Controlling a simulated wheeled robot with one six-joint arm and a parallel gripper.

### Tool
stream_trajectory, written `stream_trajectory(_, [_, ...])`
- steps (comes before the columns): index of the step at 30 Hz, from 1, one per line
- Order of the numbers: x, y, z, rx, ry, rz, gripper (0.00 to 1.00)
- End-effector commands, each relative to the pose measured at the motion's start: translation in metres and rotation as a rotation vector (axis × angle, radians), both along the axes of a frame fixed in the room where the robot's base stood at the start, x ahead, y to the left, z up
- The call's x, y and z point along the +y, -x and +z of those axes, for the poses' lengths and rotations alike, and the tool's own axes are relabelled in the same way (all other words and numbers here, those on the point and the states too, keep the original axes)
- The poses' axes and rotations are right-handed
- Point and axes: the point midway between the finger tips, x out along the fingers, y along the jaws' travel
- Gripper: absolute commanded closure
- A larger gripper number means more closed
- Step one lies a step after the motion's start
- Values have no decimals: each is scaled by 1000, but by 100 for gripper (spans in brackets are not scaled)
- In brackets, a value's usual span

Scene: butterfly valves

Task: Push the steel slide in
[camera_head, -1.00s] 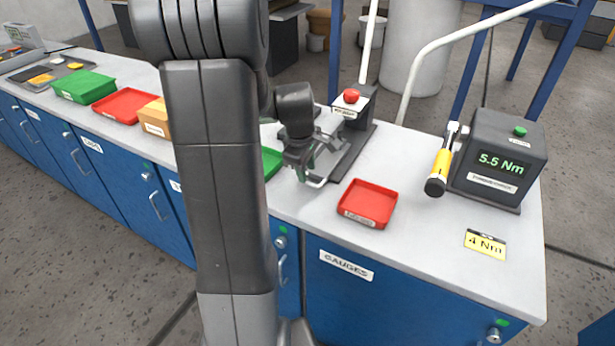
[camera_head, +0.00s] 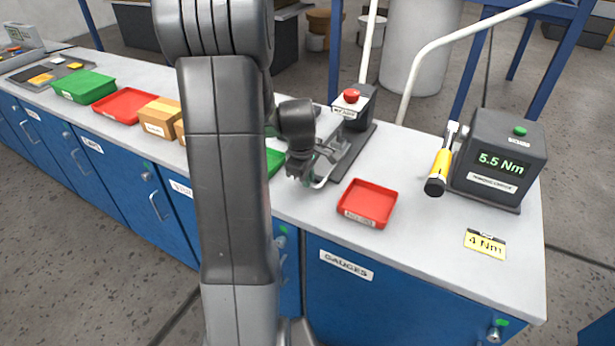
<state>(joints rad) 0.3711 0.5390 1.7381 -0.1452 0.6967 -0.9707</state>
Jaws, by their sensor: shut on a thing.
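The steel slide (camera_head: 321,183) belongs to a bench device with a dark base plate (camera_head: 357,150) and a dark housing topped by a red button (camera_head: 351,96). Its bent bright handle shows at the front end, near the bench edge. My gripper (camera_head: 309,176) is at that handle and is shut on it. The wrist and fingers cover most of the slide, so how far in it sits cannot be seen exactly.
A red tray (camera_head: 367,204) lies close to the right of my gripper. A green tray (camera_head: 274,161) is partly hidden behind my arm. A torque tester (camera_head: 499,160) with a yellow-handled wrench (camera_head: 440,172) stands at the right. Cardboard boxes (camera_head: 161,118) sit left of my arm.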

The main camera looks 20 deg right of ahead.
Motion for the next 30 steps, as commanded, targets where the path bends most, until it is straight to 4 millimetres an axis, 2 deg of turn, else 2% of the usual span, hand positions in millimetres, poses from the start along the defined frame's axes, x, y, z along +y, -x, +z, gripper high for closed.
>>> stream_trajectory(5, [-10, -9, 1, 0, 0, -1, 100])
stream_trajectory(15, [-55, -47, 2, -1, 1, -1, 100])
stream_trajectory(27, [-61, -53, 2, -6, 4, 1, 100])
stream_trajectory(28, [-61, -53, 2, -7, 5, 1, 84])
stream_trajectory(30, [-61, -53, 2, -6, 4, 1, 70])
